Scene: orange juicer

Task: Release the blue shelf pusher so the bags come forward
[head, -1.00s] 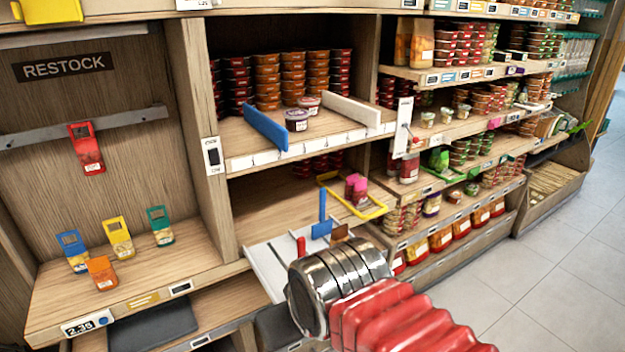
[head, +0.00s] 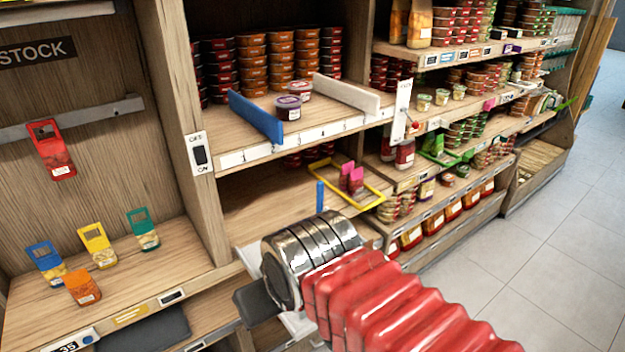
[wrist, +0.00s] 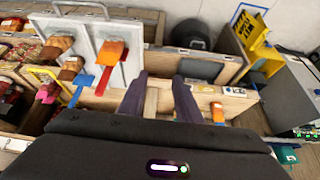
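A blue upright piece (head: 320,197), apparently the shelf pusher, shows behind my wrist in the head view; its base is hidden. In the wrist view a blue paddle (wrist: 79,88) stands at the left, beside a red paddle (wrist: 104,80). An orange bag (wrist: 111,53) and brown-orange bags (wrist: 70,68) sit around white trays (wrist: 128,62) there. My gripper (wrist: 160,88) has its two dark fingers apart, with no bag or pusher between them. The paddles are left of the fingers, apart from them. My wrist hides most of the tray in the head view.
A yellow frame (head: 372,203) surrounds pink bags (head: 351,178) on the lower shelf. A blue divider (head: 255,117) and white divider (head: 346,93) stand above. A switch plate (head: 200,152) is on the post. Small bags (head: 97,245) stand at left. The aisle floor (head: 560,260) is clear.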

